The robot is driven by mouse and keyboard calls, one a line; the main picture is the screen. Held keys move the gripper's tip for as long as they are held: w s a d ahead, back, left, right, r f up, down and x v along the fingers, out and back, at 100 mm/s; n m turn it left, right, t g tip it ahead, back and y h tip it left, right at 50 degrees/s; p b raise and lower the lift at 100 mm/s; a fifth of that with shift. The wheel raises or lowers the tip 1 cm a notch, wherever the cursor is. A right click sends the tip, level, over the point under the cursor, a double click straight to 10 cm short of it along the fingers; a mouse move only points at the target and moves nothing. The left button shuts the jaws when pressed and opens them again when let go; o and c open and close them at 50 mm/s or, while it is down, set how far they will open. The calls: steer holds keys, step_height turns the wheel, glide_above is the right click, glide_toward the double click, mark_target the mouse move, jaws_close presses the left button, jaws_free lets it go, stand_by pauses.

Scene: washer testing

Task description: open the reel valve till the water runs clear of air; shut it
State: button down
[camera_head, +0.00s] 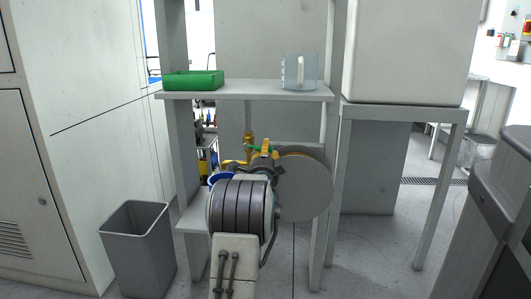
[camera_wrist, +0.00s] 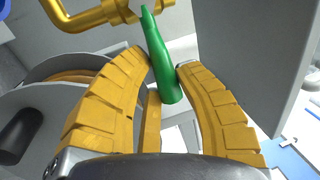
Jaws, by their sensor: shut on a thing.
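The reel valve's green lever handle (camera_wrist: 165,70) lies between the yellow fingers of my gripper (camera_wrist: 164,66) in the wrist view. My gripper is shut on it, and its free end points down between the fingers. Brass pipe (camera_wrist: 75,17) runs at the top left there. In the head view, my gripper (camera_head: 265,149) is at the brass valve (camera_head: 248,140), and my arm covers much of that area. The grey reel disc (camera_head: 308,188) is just right of my gripper; it also shows in the wrist view (camera_wrist: 45,98). I see no water stream.
A green tray (camera_head: 193,81) and a clear jug (camera_head: 299,72) stand on the shelf (camera_head: 245,94) above. A blue rim (camera_head: 220,177) shows partly behind my arm. A grey bin (camera_head: 138,245) stands at the lower left. Rack posts flank the reel.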

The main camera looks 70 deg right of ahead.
steer(key=c, duration=0.8)
jaws_free()
steer(key=shift+a, duration=0.1)
steer(key=shift+v, duration=5.95)
steer(key=shift+f, duration=0.1)
